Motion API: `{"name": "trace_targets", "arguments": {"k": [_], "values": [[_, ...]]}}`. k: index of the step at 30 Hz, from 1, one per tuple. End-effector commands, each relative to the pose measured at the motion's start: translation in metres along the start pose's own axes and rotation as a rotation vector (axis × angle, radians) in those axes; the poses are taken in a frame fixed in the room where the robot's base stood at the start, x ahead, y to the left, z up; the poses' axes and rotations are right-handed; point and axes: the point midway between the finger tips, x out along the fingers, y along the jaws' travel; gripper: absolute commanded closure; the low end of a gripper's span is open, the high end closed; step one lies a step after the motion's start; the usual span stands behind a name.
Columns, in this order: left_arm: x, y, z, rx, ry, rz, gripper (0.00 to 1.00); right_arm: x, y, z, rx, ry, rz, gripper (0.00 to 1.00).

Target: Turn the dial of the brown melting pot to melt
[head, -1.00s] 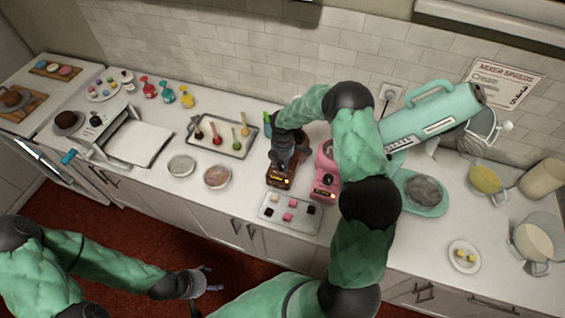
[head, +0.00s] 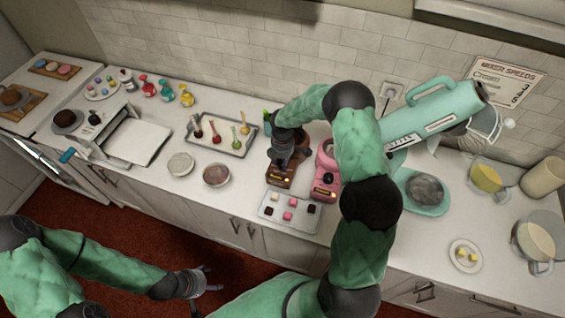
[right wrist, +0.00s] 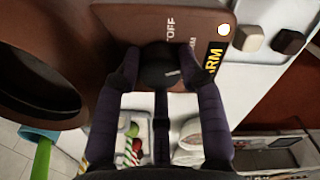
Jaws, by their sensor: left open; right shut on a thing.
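The brown melting pot (head: 281,173) stands on the counter, partly hidden by my right gripper and arm. The round dark dial (right wrist: 158,68) has a pale mark. My right gripper (head: 285,163) is shut on this dial, its fingers around it in the wrist view (right wrist: 160,80). My left gripper (head: 208,283) is open and empty in front of the counter, low in the head view.
A pink melting pot (head: 325,180) stands just right of the brown one. A tray with small cubes (head: 273,215) lies in front.

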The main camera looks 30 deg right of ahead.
Motion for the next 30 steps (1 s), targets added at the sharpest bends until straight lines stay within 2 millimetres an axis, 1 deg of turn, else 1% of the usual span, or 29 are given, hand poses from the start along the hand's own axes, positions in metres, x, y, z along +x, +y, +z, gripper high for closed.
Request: {"name": "trace_targets", "arguments": {"k": [1, 15, 24, 30], "values": [[0.006, -0.002, 0.000, 0.000, 0.000, 0.000, 0.33, 0.002, 0.001, 0.000, 0.028, 0.000, 0.002, 0.93], [0.040, -0.014, -0.001, 0.000, 0.000, 0.000, 0.33, 0.003, 0.001, 0.000, 0.431, 0.001, 0.003, 0.93], [0.054, -0.019, -0.002, 0.000, 0.000, 0.000, 0.33, 0.002, 0.001, 0.000, 0.645, 0.001, 0.002, 0.93], [0.059, -0.021, -0.002, 0.000, 0.000, 0.000, 0.33, 0.001, 0.001, 0.000, 0.731, 0.000, 0.001, 0.93]]}}
